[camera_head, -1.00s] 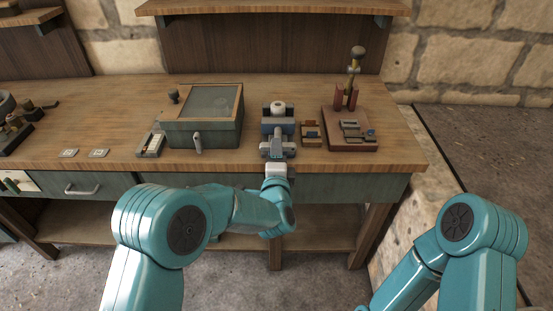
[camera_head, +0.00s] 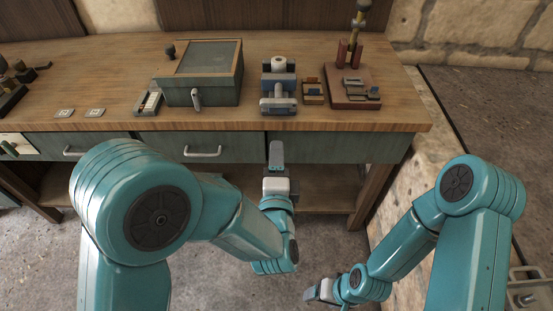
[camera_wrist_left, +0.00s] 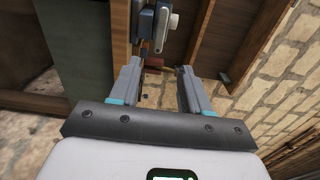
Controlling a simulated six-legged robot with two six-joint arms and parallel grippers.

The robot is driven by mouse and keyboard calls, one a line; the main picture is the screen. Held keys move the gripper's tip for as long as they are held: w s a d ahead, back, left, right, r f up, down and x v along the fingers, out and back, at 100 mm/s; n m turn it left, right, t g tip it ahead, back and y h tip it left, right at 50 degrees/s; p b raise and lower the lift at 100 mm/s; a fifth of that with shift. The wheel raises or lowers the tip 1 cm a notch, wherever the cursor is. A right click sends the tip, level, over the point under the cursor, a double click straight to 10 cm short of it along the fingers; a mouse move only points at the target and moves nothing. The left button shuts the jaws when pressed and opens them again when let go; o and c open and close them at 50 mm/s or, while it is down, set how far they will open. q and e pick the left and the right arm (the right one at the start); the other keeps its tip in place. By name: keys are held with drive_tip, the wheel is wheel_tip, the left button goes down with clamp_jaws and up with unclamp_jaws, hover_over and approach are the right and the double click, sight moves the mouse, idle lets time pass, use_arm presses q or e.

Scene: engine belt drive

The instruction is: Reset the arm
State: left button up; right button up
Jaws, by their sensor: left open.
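My left gripper (camera_head: 276,158) is in front of the workbench, below the tabletop's front edge and apart from it. In the left wrist view my left gripper (camera_wrist_left: 158,78) is open, with nothing held between its two fingers. My right gripper (camera_head: 320,290) shows low in the head view, over the floor and away from the bench. It is too small to tell whether its fingers are open or shut.
On the workbench (camera_head: 120,60) stand a green box with a glass lid (camera_head: 205,95), a blue-grey fixture with a white roll (camera_head: 278,88) and a red-brown stand (camera_head: 352,92). Drawers (camera_head: 200,147) line the front. Open floor lies between me and the bench.

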idle(0.4)
use_arm(q)
drive_tip(key=a+f+n+g+y+p, duration=0.35)
drive_tip(key=a+f+g, duration=0.25)
drive_tip(key=a+f, duration=1)
drive_tip(key=s+a+f+n+g+h, duration=0.2)
drive_tip(key=s+f+n+g+h, duration=0.1)
drive_tip(key=s+f+n+g, duration=0.4)
drive_tip(key=s+d+f+n+g+h, duration=0.2)
drive_tip(key=s+d+n, duration=0.1)
drive_tip(key=s+n, duration=0.2)
drive_tip(key=s+d+f+n+g+h, duration=0.2)
drive_tip(key=s+d+n, duration=0.1)
drive_tip(key=s, duration=0.6)
drive_tip(key=shift+s+d+f+n+g, duration=0.2)
drive_tip(key=shift+s+f+n+g, duration=0.15)
drive_tip(key=shift+n, duration=0.5)
